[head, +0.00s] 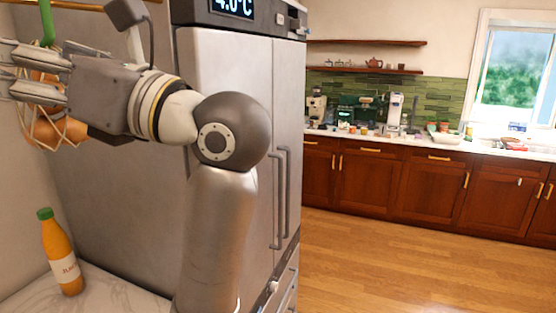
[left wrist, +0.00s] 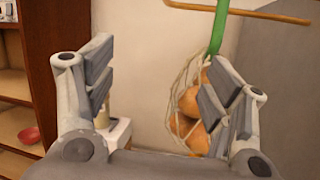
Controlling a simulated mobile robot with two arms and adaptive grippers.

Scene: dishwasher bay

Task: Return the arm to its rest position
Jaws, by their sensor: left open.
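My left gripper (head: 12,72) is at the upper left of the head view, raised above counter height and pointing left. In the left wrist view its fingers (left wrist: 160,85) stand wide apart with nothing held between them. A net bag of oranges (left wrist: 190,112) hangs just beyond the right finger, partly hidden by it. In the head view the bag (head: 72,130) shows behind and below the fingers; I cannot tell whether they touch it. My left arm fills the middle of the head view. My right gripper is not in view.
The bag hangs by a green strap (left wrist: 219,35) from a wooden rod (left wrist: 240,11). A juice bottle (head: 62,255) stands on the pale counter (head: 115,290) below. A grey fridge (head: 235,75) stands close behind my arm. A wooden shelf unit (left wrist: 40,70) holds a red bowl (left wrist: 29,135). Open floor (head: 400,260) lies right.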

